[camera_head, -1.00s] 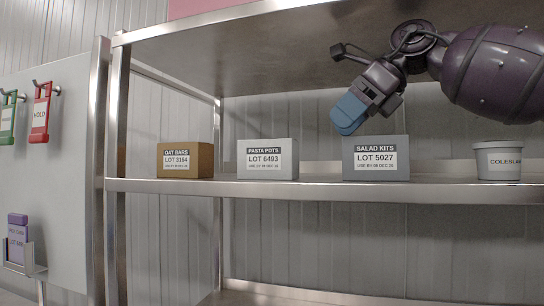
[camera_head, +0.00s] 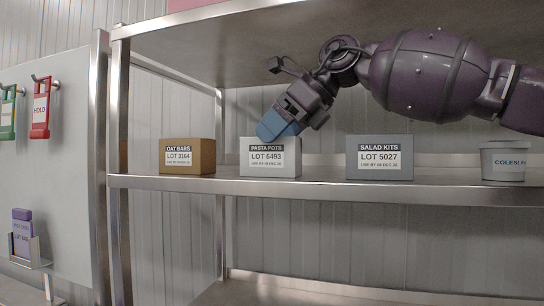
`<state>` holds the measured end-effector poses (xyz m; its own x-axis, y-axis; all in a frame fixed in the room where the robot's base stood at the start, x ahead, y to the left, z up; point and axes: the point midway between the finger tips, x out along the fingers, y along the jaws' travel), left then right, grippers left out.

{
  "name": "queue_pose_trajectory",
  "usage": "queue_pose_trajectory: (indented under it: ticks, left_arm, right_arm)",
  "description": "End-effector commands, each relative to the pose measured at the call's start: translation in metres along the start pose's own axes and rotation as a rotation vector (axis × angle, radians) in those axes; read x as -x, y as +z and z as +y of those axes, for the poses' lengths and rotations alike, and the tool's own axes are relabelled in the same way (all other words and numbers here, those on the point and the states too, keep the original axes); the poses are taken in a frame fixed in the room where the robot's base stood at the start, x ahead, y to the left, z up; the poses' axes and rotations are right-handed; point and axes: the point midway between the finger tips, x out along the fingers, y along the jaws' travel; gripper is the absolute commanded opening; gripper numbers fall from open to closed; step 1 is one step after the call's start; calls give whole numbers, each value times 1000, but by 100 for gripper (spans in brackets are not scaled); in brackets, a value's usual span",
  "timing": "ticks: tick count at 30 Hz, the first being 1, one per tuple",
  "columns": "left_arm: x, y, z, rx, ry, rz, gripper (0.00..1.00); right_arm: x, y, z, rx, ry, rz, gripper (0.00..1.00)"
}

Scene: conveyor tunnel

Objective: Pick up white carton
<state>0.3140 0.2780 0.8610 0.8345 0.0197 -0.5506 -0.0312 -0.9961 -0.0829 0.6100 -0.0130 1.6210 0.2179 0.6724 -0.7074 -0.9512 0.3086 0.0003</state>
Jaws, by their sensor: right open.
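The white carton (camera_head: 284,170), labelled PASTA POTS LOT 6493, stands upright on the metal shelf between a brown carton and a grey carton. My right gripper (camera_head: 270,131), with blue fingers, is at the carton's upper edge, pointing down and to the left. It overlaps the carton's top in the picture; I cannot tell whether it touches. The gripper is open and holds nothing that I can see. My left gripper is not in view.
On the shelf (camera_head: 320,188) stand a brown OAT BARS carton (camera_head: 200,155), a grey SALAD KITS carton (camera_head: 402,158) and a COLESLAW tub (camera_head: 503,160). An upper shelf (camera_head: 230,50) hangs above my arm. A metal post (camera_head: 118,170) and a panel with hanging tags stand at left.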

Motion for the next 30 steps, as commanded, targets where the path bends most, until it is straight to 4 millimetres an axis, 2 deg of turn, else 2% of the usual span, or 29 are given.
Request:
queue_pose_trajectory:
  ticks: [5,13,24,25,30]
  left_arm:
    - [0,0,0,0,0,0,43]
    - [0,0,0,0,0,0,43]
    - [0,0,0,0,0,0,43]
    - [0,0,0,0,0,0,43]
    - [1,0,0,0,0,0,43]
  right_arm:
    - [-16,0,0,0,0,0,94]
    - [-18,0,0,0,0,-1,94]
    - [-17,0,0,0,-1,-1,37]
    - [-17,0,0,0,-1,-1,34]
    - [-17,0,0,0,-1,-2,34]
